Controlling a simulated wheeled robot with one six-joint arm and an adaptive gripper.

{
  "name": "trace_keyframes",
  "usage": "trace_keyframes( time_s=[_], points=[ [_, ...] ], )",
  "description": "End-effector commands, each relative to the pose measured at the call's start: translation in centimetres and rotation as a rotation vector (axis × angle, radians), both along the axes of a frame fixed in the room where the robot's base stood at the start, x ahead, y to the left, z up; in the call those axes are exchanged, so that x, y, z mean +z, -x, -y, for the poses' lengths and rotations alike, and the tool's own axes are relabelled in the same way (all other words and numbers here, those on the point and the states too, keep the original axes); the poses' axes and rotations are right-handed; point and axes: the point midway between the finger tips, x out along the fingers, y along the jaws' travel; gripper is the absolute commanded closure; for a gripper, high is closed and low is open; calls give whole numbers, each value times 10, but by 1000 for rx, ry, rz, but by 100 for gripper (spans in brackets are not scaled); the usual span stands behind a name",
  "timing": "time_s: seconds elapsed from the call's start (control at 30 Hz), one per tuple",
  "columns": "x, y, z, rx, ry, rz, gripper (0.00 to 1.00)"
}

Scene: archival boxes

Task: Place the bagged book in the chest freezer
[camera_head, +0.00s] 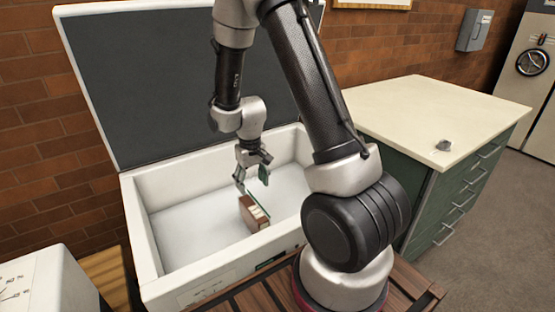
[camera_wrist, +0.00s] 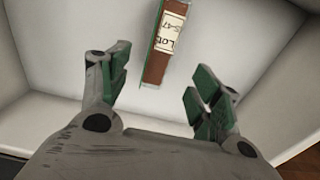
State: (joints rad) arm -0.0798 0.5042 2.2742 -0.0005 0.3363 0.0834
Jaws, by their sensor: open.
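The bagged book (camera_head: 250,216) is brown with pale pages and stands inside the open chest freezer (camera_head: 145,236), on its white floor. In the wrist view the book (camera_wrist: 157,65) shows its brown spine with a pale label reading LOT and S-47. A clear bag cannot be made out. My gripper (camera_head: 254,180) is inside the freezer, just above the book. Its green-padded fingers (camera_wrist: 158,98) are spread apart and empty, with the book beyond them and not touched. The freezer's dark-lined lid (camera_head: 160,85) stands raised against the wall.
A green drawer cabinet with a cream top (camera_head: 430,115) stands to the right, with a small grey object (camera_head: 443,145) on it. A white device with a dial (camera_head: 40,290) is at the front left. The freezer's walls rise around my gripper.

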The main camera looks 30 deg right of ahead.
Motion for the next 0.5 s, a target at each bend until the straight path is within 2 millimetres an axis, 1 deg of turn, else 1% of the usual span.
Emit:
trace_keyframes(
  time_s=[0.03, 0.07, 0.1, 0.17, 0.2, 0.27, 0.3, 0.37, 0.4, 0.47, 0.5],
  points=[
    [28, 1, 2, -1, -2, 29, 36],
    [45, 3, 3, -1, -3, 44, 36],
    [68, 8, 6, -2, -4, 63, 36],
    [104, 19, 9, -3, -6, 92, 36],
    [126, 28, 11, -3, -6, 110, 36],
    [157, 44, 15, -2, -7, 138, 36],
    [176, 56, 17, -2, -7, 157, 36],
    [203, 76, 20, -2, -6, 185, 36],
    [219, 91, 22, -2, -6, 204, 36],
    [240, 114, 25, -3, -6, 233, 36],
    [252, 129, 27, -2, -5, 251, 36]
  ],
)
